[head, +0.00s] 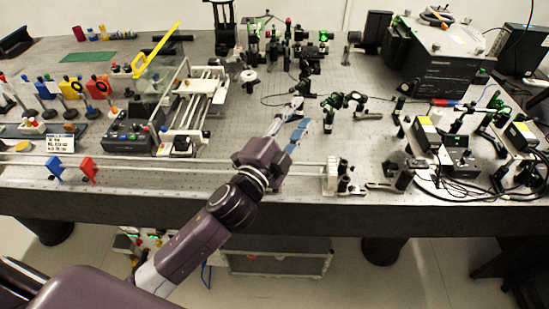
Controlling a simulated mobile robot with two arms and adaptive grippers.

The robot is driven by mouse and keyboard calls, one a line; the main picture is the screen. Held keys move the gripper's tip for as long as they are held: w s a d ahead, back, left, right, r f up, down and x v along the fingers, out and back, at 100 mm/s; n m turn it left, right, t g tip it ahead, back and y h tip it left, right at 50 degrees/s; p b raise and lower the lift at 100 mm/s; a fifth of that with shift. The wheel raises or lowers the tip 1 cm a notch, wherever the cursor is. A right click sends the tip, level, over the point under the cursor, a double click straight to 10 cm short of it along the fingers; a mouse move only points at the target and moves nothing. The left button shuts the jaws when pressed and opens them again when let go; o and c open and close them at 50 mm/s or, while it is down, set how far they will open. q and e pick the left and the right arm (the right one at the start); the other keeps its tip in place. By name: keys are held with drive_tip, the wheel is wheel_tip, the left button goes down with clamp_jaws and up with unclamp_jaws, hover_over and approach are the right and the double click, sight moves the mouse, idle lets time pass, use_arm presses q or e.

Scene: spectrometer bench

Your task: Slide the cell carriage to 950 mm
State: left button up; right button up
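A long pale double rail (150,162) runs along the front of the bench, with a pale scale strip (150,190) near the bench edge. A white end block (333,172) stands at the rail's right end. I cannot pick out the cell carriage for certain; my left arm covers part of the rail. My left gripper (299,115) reaches across the rail from the front, to the left of the end block. Its two fingers, one pale and one bluish, look apart, with nothing clear between them. My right gripper is not in view.
Blue (54,168) and red (88,169) flags stand at the rail's left part. A dark control box (130,136) sits behind the rail. Optic mounts and cables crowd the right side around a yellow-labelled box (425,130). A large black instrument (437,68) stands at the back right.

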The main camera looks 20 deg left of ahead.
use_arm(q)
drive_tip(key=d+r+m+g+h, duration=0.1)
drive_tip(key=d+r+m+h, duration=0.7)
drive_tip(key=m, duration=0.3)
drive_tip(key=s+d+f+m+g+h, duration=0.3)
drive_tip(key=d+m+g+h, duration=0.4)
drive_tip(key=m+g, duration=0.65)
drive_tip(key=a+f+m+g+y, duration=0.2)
drive_tip(key=a+f+m+y, duration=0.4)
drive_tip(key=f+m+y, duration=0.3)
drive_tip(key=w+a+f+m+g+y, duration=0.1)
drive_tip(key=a+f+y, duration=0.15)
drive_tip(key=a, duration=0.65)
drive_tip(key=w+a+f+m+y, duration=0.1)
drive_tip(key=a+f+y, duration=0.15)
drive_tip(key=a, duration=0.55)
drive_tip(key=shift+y, duration=0.4)
drive_tip(key=p+x, duration=0.3)
drive_tip(key=x, duration=0.3)
drive_tip(key=shift+s+f, duration=0.15)
drive_tip(key=shift+d+f, duration=0.2)
drive_tip(key=shift+f, duration=0.3)
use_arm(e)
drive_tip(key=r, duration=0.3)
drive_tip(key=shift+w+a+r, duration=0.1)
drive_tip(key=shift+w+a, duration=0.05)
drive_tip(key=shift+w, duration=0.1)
